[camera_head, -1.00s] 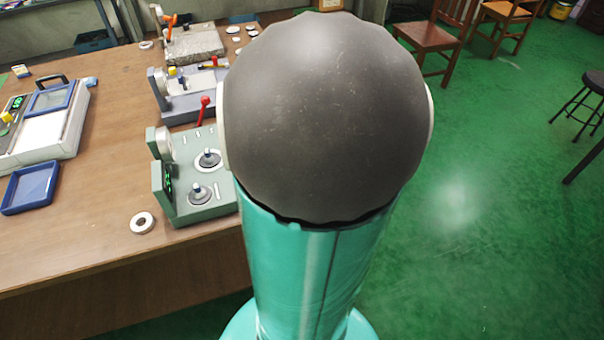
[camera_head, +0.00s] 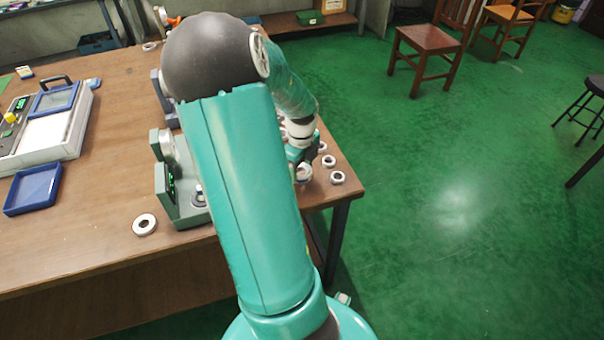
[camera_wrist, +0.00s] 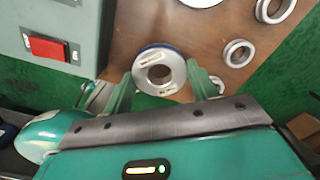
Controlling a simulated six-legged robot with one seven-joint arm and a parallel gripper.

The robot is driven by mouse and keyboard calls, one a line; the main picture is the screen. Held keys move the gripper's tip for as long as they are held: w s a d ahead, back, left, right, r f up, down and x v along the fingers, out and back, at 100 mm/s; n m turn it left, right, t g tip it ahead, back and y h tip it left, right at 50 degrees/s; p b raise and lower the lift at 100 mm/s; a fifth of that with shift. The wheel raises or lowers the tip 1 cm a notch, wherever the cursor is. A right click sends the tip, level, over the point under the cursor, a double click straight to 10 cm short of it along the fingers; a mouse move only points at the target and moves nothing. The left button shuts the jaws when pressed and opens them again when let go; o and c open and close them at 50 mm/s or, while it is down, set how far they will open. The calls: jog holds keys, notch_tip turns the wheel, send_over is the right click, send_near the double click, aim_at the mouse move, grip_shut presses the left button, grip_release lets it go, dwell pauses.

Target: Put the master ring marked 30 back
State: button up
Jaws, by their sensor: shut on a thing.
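My gripper (camera_wrist: 161,82) is shut on a steel ring (camera_wrist: 155,62) with a dark blue edge and pale labels on its face. The marking on the labels is too small to read. In the head view my gripper (camera_head: 298,155) is low over the right end of the table, with a ring (camera_head: 304,173) at its tips. I cannot tell whether the held ring touches the table. A grey-green gauge stand (camera_head: 182,205) stands left of my arm, partly hidden by it.
Loose rings lie near the table's right edge, including one ring (camera_head: 337,177) and another (camera_wrist: 238,52). A further ring (camera_head: 144,224) lies left of the gauge stand. A housing with a red switch (camera_wrist: 50,48) is left of my gripper. A blue tray (camera_head: 33,189) is far left.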

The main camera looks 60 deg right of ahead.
jog(key=shift+d+f, duration=0.35)
jog(key=shift+f, duration=1.5)
jog(key=shift+f, duration=0.1)
jog(key=o, duration=1.4)
